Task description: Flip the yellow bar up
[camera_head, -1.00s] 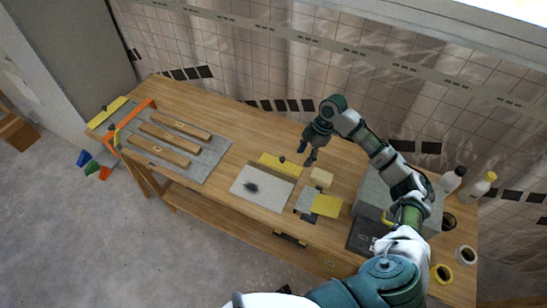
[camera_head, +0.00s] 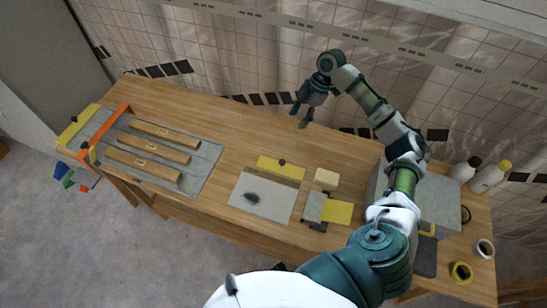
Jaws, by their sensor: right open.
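A yellow bar (camera_head: 280,168) with a dark knob lies flat along the back edge of a pale panel (camera_head: 270,206) at the middle of the bench. Another yellow bar (camera_head: 78,126) with a dark knob lies at the far left end, beside an orange bar (camera_head: 104,132); I cannot tell which is the task's bar. My right gripper (camera_head: 299,114) is open and empty, behind the middle bar near the bench's back edge, apart from both bars. My left gripper is not in view.
Several wooden bars (camera_head: 152,146) lie on a grey mat at left. A tan block (camera_head: 326,178), a yellow plate (camera_head: 337,213) and a grey box (camera_head: 442,200) stand right of the panel. Bottles (camera_head: 490,177) and tape rolls (camera_head: 461,272) are at far right. The bench's back middle is clear.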

